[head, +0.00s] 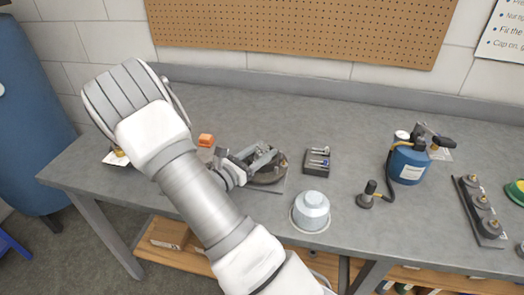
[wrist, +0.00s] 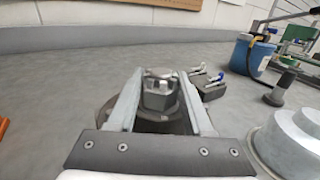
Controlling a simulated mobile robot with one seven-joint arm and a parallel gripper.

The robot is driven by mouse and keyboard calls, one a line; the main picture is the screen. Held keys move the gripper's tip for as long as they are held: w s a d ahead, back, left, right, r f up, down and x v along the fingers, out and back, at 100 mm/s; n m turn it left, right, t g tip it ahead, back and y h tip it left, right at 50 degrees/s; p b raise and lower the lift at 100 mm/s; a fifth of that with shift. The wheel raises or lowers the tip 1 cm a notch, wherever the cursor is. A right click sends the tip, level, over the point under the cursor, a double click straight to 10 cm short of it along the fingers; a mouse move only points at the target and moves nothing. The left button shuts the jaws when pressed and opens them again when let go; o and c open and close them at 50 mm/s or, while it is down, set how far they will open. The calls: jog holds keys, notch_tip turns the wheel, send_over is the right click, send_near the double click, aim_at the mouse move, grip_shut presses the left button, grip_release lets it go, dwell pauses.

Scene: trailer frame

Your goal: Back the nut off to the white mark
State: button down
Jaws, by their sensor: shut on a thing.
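The nut (wrist: 158,98) is a grey six-sided metal piece in the middle of the wrist view, with a stud end showing on top. It sits upright on a dark round base (wrist: 112,108). My gripper (wrist: 160,78) is shut on the nut, with one finger along each side of it. In the head view my gripper (head: 256,162) is low over the same round base (head: 272,178), and the nut is hard to make out there. I cannot see a white mark in either view.
Right of the base are a small dark block with pins (head: 317,161), a silver domed cap (head: 310,211), and a blue canister (head: 408,163) with a hose. An orange block (head: 206,140) lies to the left. The bench back (head: 330,105) is clear.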

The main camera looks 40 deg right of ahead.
jog(key=shift+c, duration=1.5)
grip_release()
jog(key=v, duration=1.7)
jog(key=shift+a+p, duration=0.25)
jog(key=shift+p, duration=0.15)
